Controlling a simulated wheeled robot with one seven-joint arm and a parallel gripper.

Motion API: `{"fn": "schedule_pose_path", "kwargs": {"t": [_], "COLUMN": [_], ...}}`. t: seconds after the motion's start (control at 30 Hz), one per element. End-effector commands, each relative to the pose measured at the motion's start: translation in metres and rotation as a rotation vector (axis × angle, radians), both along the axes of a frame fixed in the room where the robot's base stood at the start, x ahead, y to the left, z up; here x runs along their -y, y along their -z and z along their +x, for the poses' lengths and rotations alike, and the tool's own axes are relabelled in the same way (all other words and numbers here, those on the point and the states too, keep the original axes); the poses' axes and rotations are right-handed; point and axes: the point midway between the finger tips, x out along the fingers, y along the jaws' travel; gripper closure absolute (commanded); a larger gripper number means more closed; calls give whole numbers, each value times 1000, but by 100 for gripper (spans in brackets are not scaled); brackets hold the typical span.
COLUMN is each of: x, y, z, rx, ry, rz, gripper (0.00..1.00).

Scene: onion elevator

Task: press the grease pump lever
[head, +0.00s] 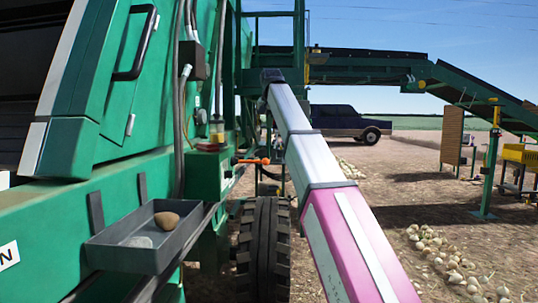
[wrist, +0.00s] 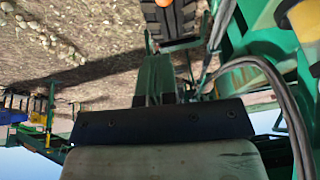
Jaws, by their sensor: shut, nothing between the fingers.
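The grease pump (head: 212,147) is on the green machine's side, left of my arm in the head view. It has a clear upright cylinder and a red part at its base. Its lever (head: 252,161) shows as an orange grip sticking out to the right, close to my arm. In the wrist view an orange tip (wrist: 163,2), seemingly the lever, shows at the top edge, beyond my gripper. My gripper (wrist: 158,62) is shut and empty in the wrist view, with a visible gap to the orange tip. I cannot make out its fingers in the head view.
A grey tray (head: 130,247) with two stones juts from the machine at lower left. A large black tyre (head: 264,250) stands below the lever. Hoses (head: 181,100) run down the machine. Onions (head: 450,260) lie on the open ground at right, near a conveyor (head: 470,85).

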Motion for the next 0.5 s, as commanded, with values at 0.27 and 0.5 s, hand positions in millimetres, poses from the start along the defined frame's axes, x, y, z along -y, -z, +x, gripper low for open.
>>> {"fn": "schedule_pose_path", "kwargs": {"t": [0.27, 0.5], "x": [0, -2], "y": [8, 43], "z": [3, 16], "rx": [0, -2], "ry": [0, 0], "rz": [0, 0], "gripper": [100, 100]}}
